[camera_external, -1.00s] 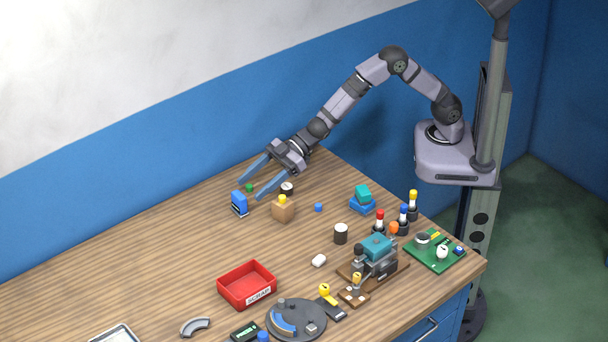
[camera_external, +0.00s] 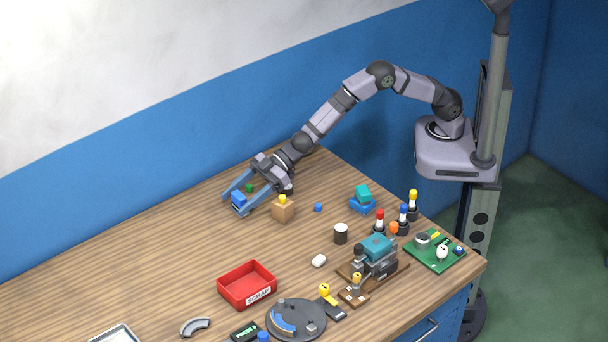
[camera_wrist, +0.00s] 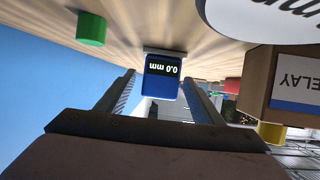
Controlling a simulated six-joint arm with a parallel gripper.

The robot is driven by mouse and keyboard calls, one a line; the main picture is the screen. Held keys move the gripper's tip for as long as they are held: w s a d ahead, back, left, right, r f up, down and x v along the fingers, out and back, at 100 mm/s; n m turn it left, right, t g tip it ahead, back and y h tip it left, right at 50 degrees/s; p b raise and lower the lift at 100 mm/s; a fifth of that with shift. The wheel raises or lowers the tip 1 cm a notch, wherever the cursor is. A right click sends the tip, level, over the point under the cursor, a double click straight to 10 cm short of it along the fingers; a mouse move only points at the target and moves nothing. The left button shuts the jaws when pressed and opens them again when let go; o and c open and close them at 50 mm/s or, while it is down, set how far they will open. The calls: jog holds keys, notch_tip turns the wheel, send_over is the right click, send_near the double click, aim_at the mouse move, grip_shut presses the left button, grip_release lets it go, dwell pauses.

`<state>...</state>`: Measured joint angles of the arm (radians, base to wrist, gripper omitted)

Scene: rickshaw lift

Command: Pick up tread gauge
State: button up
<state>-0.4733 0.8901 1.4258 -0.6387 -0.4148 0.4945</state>
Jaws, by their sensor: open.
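The tread gauge is a small blue block (camera_external: 239,201) with a dark display, standing at the left back of the table. In the wrist view the gauge (camera_wrist: 162,78) shows its display reading "0.0 mm" upside down, and it sits between my two fingers. In the wrist view my gripper (camera_wrist: 160,88) shows a gap between each finger and the gauge. The gauge's lower part is partly hidden by the fingers in the external view.
A green cylinder (camera_external: 249,188) stands just behind the gauge. A tan relay box (camera_external: 283,211) with a yellow top stands close to the right. A red scrap tray (camera_external: 247,286) is nearer the front. The table left of the gauge is clear.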

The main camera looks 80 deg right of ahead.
aim_at(239, 194)
jog(key=c, duration=1.2)
jog(key=shift+o, duration=0.2)
jog(key=shift+r, duration=0.1)
notch_tip(239, 194, up, 10)
jog(key=p, duration=0.2)
jog(key=shift+p, duration=0.3)
